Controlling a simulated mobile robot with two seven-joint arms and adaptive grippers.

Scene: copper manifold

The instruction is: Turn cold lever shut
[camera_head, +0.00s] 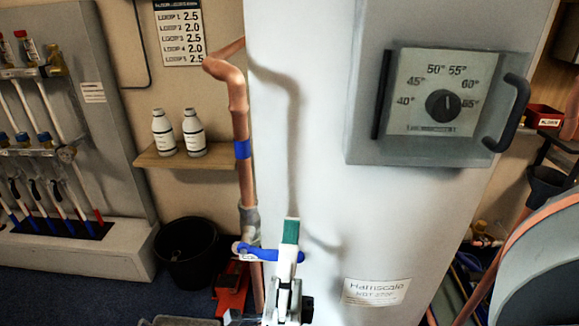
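The cold lever (262,254) is a blue handle on a valve at the lower end of the copper pipe (238,110), which runs down the left side of the white tank. The lever lies roughly level in the picture, pointing right from the valve body (250,222). My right gripper (290,232), white with a green fingertip, stands upright in front of the lever's right part and hides some of it. I see its fingers nearly edge-on, so I cannot tell their opening or whether they touch the lever. My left gripper is not in view.
The white tank (325,120) stands close behind my gripper, with a dial panel (420,120) and black handle (505,115). A shelf (185,160) holds two white bottles. A black bucket (187,252) and a red object (232,285) stand low on the left. The manifold (70,145) is farther left.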

